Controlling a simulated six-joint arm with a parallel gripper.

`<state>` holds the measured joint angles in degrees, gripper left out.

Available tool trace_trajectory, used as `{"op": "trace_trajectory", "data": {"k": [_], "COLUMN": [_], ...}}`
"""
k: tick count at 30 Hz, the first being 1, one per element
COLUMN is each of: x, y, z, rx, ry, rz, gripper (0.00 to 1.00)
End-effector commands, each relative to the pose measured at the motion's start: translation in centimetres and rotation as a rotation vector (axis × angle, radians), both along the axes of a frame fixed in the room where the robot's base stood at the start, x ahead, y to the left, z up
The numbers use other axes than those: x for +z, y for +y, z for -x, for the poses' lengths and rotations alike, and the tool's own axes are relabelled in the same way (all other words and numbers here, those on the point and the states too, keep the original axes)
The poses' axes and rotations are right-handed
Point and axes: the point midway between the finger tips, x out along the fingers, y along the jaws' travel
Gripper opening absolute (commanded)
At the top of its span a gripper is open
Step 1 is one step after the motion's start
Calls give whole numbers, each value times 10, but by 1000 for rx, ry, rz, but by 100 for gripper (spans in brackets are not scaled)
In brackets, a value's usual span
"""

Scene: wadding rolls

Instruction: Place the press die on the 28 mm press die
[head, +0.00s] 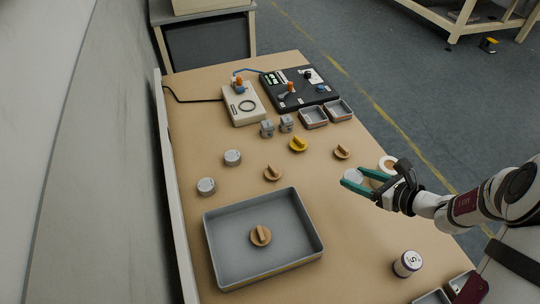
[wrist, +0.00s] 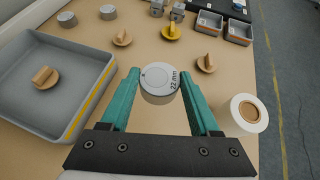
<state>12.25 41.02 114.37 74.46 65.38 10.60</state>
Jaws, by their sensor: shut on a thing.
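My gripper (wrist: 158,90) is shut on a grey-white round press die (wrist: 160,80) marked "22 mm", held between the teal fingertips. In the head view my gripper (head: 356,180) holds this press die (head: 352,176) over the right side of the table. Two similar grey discs stand on the left of the table, one nearer (head: 206,186) and one farther (head: 232,157). They also show at the top left of the wrist view, as a left disc (wrist: 67,19) and a right disc (wrist: 108,12). Their markings are too small to read, so I cannot tell which is 28 mm.
A grey tray (head: 214,234) holds a wooden knobbed piece (head: 260,235). More knobbed pieces, one yellow (head: 298,145), stand mid-table. A white roll (head: 388,164) is beside my gripper. Small bins (head: 314,117) and devices (head: 243,108) fill the far end. A labelled jar (head: 407,263) stands front right.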

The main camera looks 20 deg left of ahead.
Motion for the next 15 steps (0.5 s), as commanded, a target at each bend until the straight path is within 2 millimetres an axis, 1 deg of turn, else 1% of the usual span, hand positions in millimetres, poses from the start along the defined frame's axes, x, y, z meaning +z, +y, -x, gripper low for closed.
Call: {"op": "trace_trajectory", "data": {"k": [1, 2, 4, 5, 6, 8, 9, 12, 15], "x": [1, 2, 4, 6, 9, 13, 16, 23, 27], "y": [23, 38, 74, 90, 114, 148, 170, 213, 238], "z": [-9, -15, -27, -31, -36, -40, -41, -40, -38], "rx": [32, 47, 81, 97, 114, 141, 155, 184, 198], "ry": [-3, -3, -2, -3, -4, -4, -6, -6, -5], "rz": [5, 6, 10, 10, 10, 6, 1, -9, -18], "gripper": [0, 0, 0, 0, 0, 0, 0, 0, 0]}}
